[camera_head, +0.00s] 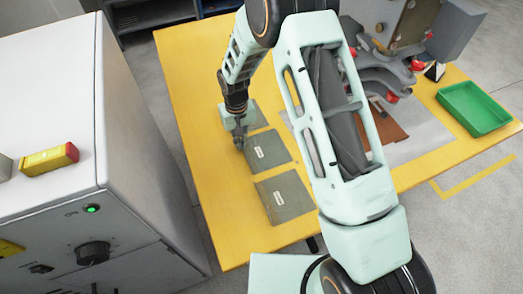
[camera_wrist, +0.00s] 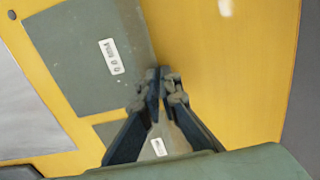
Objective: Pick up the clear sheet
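No clear sheet can be told apart with certainty. Three grey-green squares lie in a row on the yellow table: a near one (camera_head: 285,198), a middle one (camera_head: 268,150) and a far one partly behind my gripper. Each of the near two has a white label. In the wrist view, one labelled square (camera_wrist: 82,58) fills the upper left, with a slightly different strip along its right side. Another square (camera_wrist: 112,130) is partly hidden behind my fingers. My gripper (camera_head: 239,146) points down by the middle square's left corner. Its fingertips (camera_wrist: 162,84) are together, with no object visible between them.
A grey machine (camera_head: 390,60) stands on the table's far right, with a brown piece (camera_head: 388,125) on a pale mat (camera_head: 430,135) below it. A green tray (camera_head: 474,108) sits at the right. A white cabinet (camera_head: 50,110) stands left. The table's left strip is bare.

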